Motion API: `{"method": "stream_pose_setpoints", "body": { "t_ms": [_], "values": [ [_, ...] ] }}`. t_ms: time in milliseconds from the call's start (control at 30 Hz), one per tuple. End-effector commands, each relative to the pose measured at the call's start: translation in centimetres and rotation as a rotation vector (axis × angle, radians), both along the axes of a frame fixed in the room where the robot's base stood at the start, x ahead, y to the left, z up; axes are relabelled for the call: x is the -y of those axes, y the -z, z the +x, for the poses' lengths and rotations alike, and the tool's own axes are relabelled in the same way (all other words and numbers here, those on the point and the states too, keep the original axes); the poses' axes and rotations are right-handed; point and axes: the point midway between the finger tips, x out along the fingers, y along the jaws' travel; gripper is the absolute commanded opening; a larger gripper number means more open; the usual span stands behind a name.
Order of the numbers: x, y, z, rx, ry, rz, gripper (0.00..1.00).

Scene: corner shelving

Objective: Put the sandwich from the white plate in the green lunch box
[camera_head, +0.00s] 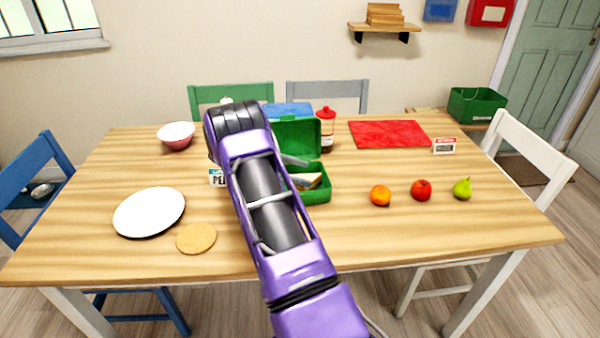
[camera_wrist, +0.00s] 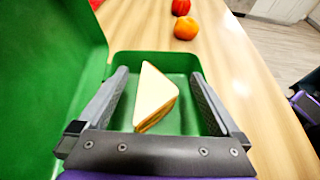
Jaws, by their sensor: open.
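The sandwich (camera_wrist: 154,97), a triangular half with pale bread, is inside the green lunch box (camera_wrist: 180,62) in the wrist view. The white plate (camera_head: 150,212) at the left of the table is empty. My gripper (camera_wrist: 160,85) is open, with one finger on each side of the sandwich and a visible gap to each. My arm hides part of the lunch box in the head view.
An orange (camera_head: 380,195), a red apple (camera_head: 421,190) and a pear (camera_head: 462,188) sit right of the lunch box. A cork coaster (camera_head: 196,238) lies by the plate. The table's front right is clear.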

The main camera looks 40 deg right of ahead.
Motion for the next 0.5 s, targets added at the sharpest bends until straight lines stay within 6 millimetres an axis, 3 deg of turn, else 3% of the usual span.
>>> {"method": "stream_pose_setpoints", "body": {
  "t_ms": [100, 500],
  "values": [
    [-0.3, -1.3, 0.3, 0.002, -0.001, 0.000, 1.00],
    [-7.2, -4.5, 4.5, 0.003, -0.003, -0.001, 1.00]
  ]
}}
